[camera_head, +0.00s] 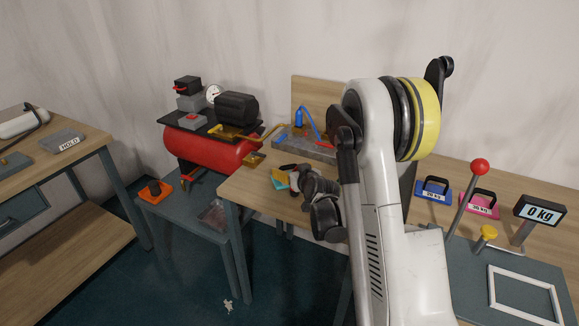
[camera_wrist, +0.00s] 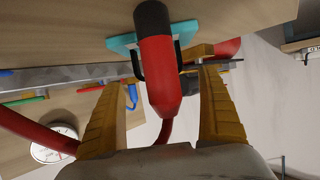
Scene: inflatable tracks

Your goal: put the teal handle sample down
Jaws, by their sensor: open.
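The teal handle sample (camera_wrist: 187,32) shows in the wrist view as a flat teal piece with dark handle legs, partly hidden behind a red cylinder with a black end (camera_wrist: 159,75). In the head view a small teal patch (camera_head: 281,183) shows beside my gripper (camera_head: 286,176), over the wooden bench. My gripper's yellow-orange fingers (camera_wrist: 161,72) stand apart on either side of the red cylinder, with the teal piece just beyond their tips. Whether the teal piece rests fully on the wood, and whether a finger touches it, I cannot tell.
A red air compressor (camera_head: 207,152) stands left of the wooden bench (camera_head: 252,192). A grey block with a blue hose (camera_head: 310,125) is at the bench's back. Blue (camera_head: 433,190) and pink (camera_head: 480,204) handled weights and a "0 kg" display (camera_head: 540,213) are at right.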

